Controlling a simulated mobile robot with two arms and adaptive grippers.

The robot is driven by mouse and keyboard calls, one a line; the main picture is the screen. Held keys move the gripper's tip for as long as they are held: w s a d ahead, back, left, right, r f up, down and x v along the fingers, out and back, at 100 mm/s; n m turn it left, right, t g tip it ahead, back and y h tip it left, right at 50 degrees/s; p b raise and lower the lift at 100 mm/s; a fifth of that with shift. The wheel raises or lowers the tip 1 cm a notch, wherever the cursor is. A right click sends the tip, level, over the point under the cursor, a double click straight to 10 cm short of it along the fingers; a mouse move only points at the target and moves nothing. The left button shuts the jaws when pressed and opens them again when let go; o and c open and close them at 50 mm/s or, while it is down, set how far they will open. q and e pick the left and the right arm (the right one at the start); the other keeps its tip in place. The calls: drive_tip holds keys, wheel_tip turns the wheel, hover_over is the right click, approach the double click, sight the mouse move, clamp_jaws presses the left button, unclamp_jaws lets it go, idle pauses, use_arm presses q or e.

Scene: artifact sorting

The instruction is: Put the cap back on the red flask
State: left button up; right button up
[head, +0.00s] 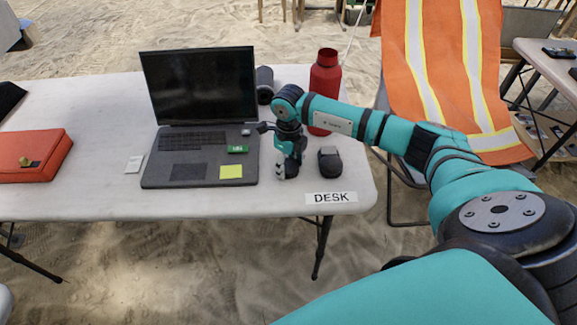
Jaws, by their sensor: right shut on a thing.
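The red flask (325,88) stands upright at the back right of the white desk, its top open and uncapped. My right arm crosses in front of its lower part. My right gripper (285,172) points down, low over the desk, in front and to the left of the flask, beside the laptop's right edge. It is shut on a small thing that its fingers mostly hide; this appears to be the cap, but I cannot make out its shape. My left gripper is not in view.
An open laptop (200,138) stands left of my right gripper. A black mouse-like object (330,161) sits to its right. A dark cylinder (265,84) is behind the laptop. A red case (32,156) lies at the left. An orange-draped chair (450,80) stands right of the desk.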

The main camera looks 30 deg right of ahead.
sight(288, 167)
drive_tip(key=shift+r, duration=0.45)
drive_tip(key=r, duration=0.1)
drive_tip(key=r+b, duration=0.1)
drive_tip(key=shift+s+a+r, duration=0.2)
drive_tip(key=shift+r, duration=0.1)
drive_tip(key=s+a+r+b, duration=0.1)
drive_tip(key=s+a, duration=0.9)
drive_tip(key=s, duration=0.1)
drive_tip(key=shift+a+r+b, duration=0.25)
drive_tip(key=shift+a+b, duration=0.1)
